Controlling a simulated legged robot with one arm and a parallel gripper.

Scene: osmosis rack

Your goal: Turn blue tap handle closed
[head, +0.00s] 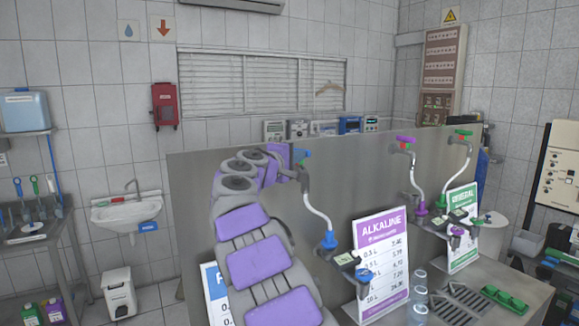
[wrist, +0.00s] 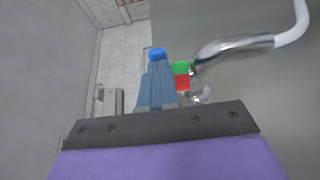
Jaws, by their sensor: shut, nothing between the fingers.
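The blue tap handle (head: 306,154) sits on top of the left metal tap, whose curved spout and white hose (head: 316,205) lead down to a blue nozzle (head: 329,241). In the wrist view, a bright blue piece of the handle (wrist: 157,54) shows just past my fingertips. A green and a red block (wrist: 182,76) sit beside the fingers, against the metal pipe (wrist: 232,46). My gripper (wrist: 157,66) is shut with nothing between its fingers, close beside the tap. I cannot tell whether it touches the handle. My arm partly hides the tap's base in the head view.
A grey metal panel (head: 365,170) stands behind the taps. To the right are a tap with a purple handle (head: 405,139) and one with a green handle (head: 463,132). The ALKALINE price sign (head: 381,262) and clear bottles (head: 419,292) stand on the counter below.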

